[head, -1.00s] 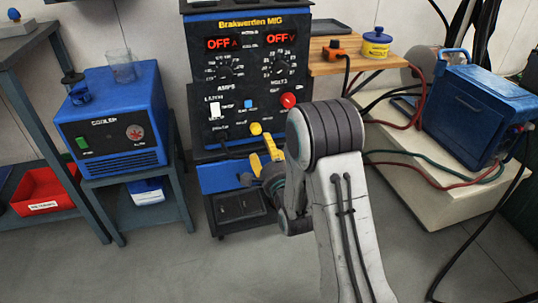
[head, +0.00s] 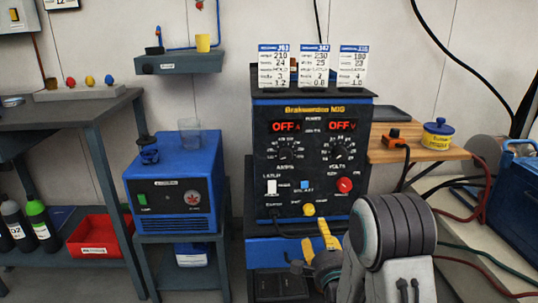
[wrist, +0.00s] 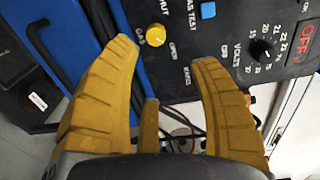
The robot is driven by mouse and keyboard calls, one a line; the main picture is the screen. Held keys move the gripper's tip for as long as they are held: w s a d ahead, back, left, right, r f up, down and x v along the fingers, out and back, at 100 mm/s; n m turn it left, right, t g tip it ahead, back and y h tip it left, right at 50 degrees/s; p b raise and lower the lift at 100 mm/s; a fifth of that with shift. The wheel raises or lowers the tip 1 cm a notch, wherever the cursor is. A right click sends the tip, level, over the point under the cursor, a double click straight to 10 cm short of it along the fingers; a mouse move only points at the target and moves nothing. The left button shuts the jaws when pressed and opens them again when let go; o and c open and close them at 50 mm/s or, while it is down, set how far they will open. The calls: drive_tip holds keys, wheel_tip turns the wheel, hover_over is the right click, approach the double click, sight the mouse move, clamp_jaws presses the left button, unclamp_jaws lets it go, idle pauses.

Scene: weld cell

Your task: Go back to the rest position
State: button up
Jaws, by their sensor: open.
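My gripper (head: 327,243) is in front of the lower panel of the welder (head: 313,165), near its yellow knob (head: 308,210). In the wrist view my gripper (wrist: 165,50) has its two yellow fingers spread apart, with nothing between them. The yellow knob (wrist: 156,35) shows past the fingertips, and I see no contact. The welder's two displays read OFF. Its panel also carries a white switch, a blue button (head: 304,185) and a red knob (head: 345,185). My forearm hides the welder's lower right part.
A blue cooler (head: 172,190) with a clear cup on top stands left of the welder. A wooden shelf (head: 418,152) with a yellow tub is at the right. Three cards (head: 314,66) stand on the welder. A workbench (head: 70,115) is at the far left. Cables run along the right.

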drive_tip(key=s+r+n+g+p, duration=0.3)
drive_tip(key=s+r+n+p, duration=0.1)
drive_tip(key=r+p, duration=0.7)
drive_tip(key=s+r+n+g+p, duration=0.4)
drive_tip(key=s+r+p, duration=0.1)
drive_tip(key=r+p, duration=0.6)
drive_tip(key=s+r+n+g+p, duration=0.7)
drive_tip(key=s+r+n+p, duration=0.2)
drive_tip(key=s+r+p, duration=0.9)
drive_tip(key=s+r, duration=0.4)
drive_tip(key=s, duration=0.2)
drive_tip(key=shift+a+r+n, duration=0.15)
drive_tip(key=shift+a+n, duration=0.05)
drive_tip(key=shift+n, duration=0.2)
